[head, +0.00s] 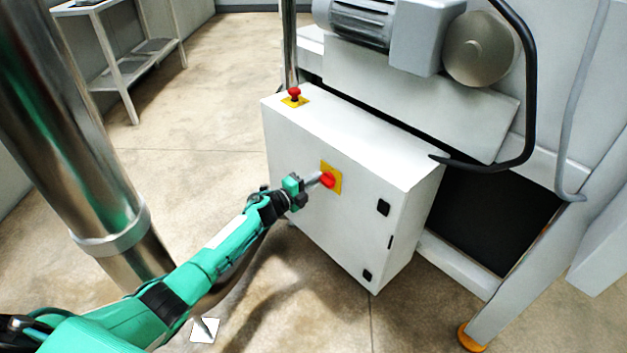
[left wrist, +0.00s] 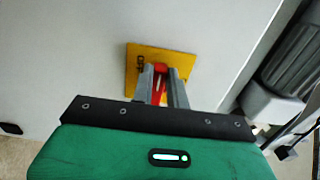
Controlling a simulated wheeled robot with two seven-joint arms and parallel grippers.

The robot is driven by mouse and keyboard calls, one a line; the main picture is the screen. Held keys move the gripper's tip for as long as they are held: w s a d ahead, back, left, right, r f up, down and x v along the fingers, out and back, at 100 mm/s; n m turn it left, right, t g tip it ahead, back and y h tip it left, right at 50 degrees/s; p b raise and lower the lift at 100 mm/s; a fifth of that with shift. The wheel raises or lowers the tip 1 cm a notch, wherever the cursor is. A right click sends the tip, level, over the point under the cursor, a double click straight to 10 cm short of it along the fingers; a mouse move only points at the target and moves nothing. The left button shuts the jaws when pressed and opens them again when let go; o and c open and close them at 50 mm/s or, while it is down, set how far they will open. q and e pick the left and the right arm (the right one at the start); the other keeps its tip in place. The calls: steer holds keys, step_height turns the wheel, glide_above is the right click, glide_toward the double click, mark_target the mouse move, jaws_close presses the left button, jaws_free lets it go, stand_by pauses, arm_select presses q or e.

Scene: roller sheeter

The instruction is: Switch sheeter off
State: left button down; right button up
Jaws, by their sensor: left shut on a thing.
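The sheeter's grey-white control box (head: 350,235) stands in the middle of the head view. A red rotary switch (head: 328,180) on a yellow plate (head: 335,170) sits on its front face. My left gripper (head: 318,180) reaches the switch from the left and is shut on it. In the left wrist view the red switch (left wrist: 160,82) shows between the two grey fingers, in front of the yellow plate (left wrist: 185,62). The fingers partly hide the switch, and its exact angle is hard to tell. My right gripper is not in view.
A red mushroom button (head: 294,93) stands on top of the box. The sheeter's motor (head: 362,22) and a black cable (head: 528,90) are behind and above. A metal shelf (head: 125,70) is at the back left.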

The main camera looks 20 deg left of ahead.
arm_select(q)
steer(key=shift+f, duration=0.1)
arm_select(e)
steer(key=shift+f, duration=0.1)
arm_select(q)
steer(key=c, duration=1.4)
jaws_free()
steer(key=shift+s, duration=0.1)
